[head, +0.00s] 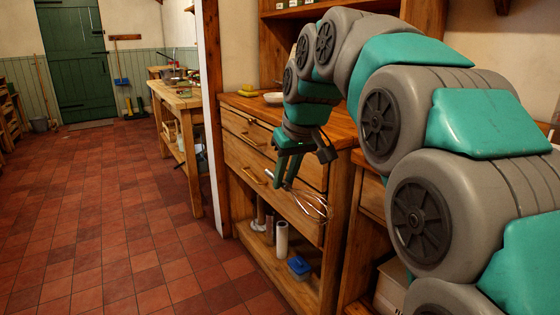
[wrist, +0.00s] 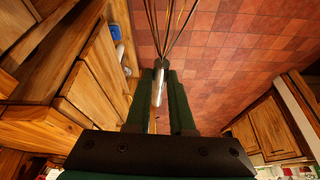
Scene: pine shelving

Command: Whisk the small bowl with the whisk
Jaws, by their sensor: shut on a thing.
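My gripper (head: 280,174) is shut on the whisk. The whisk (head: 309,204) has a loop of thin metal wires and hangs in front of the drawers of the pine unit, well above the floor. In the wrist view my gripper (wrist: 161,78) shows two green fingers closed on the whisk handle, and the whisk wires (wrist: 172,28) point away toward the red floor. A small pale dish (head: 273,98) sits on the pine counter behind my arm; it is partly hidden, and I cannot tell whether it is the small bowl.
The pine unit (head: 243,163) has drawers and a low open shelf with a white roll (head: 282,240) and a blue item (head: 299,267). A yellow sponge-like item (head: 248,94) lies on its counter. A wooden table (head: 178,103) stands farther back. The red tiled floor (head: 100,220) at left is clear.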

